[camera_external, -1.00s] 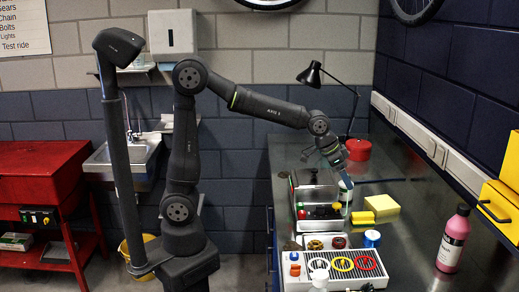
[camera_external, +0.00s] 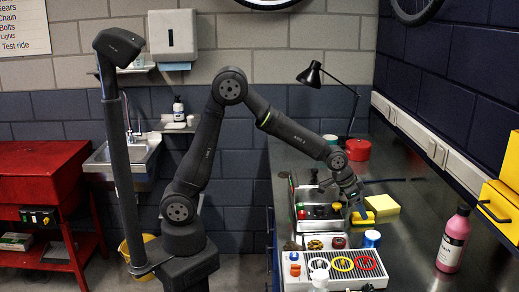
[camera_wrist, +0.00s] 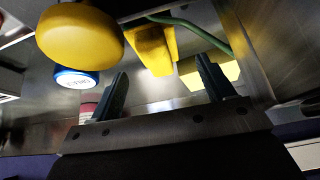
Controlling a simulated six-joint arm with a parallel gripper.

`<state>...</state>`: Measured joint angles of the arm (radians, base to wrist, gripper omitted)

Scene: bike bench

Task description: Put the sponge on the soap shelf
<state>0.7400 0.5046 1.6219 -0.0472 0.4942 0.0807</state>
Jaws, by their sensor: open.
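Two yellow blocks lie on the metal bench: a pale, flat one (camera_external: 383,205) and a deeper yellow one (camera_external: 362,218) just left of it. I cannot tell for certain which is the sponge. Both also show in the wrist view, the deeper yellow one (camera_wrist: 152,48) left of the pale one (camera_wrist: 218,72).
A box with coloured knobs (camera_external: 320,212) stands left of the gripper. In front are a blue-lidded jar (camera_external: 372,238) and a tray with coloured rings (camera_external: 335,270). A pink bottle (camera_external: 453,240) stands at right. A lamp (camera_external: 312,75) and red container (camera_external: 357,149) are behind.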

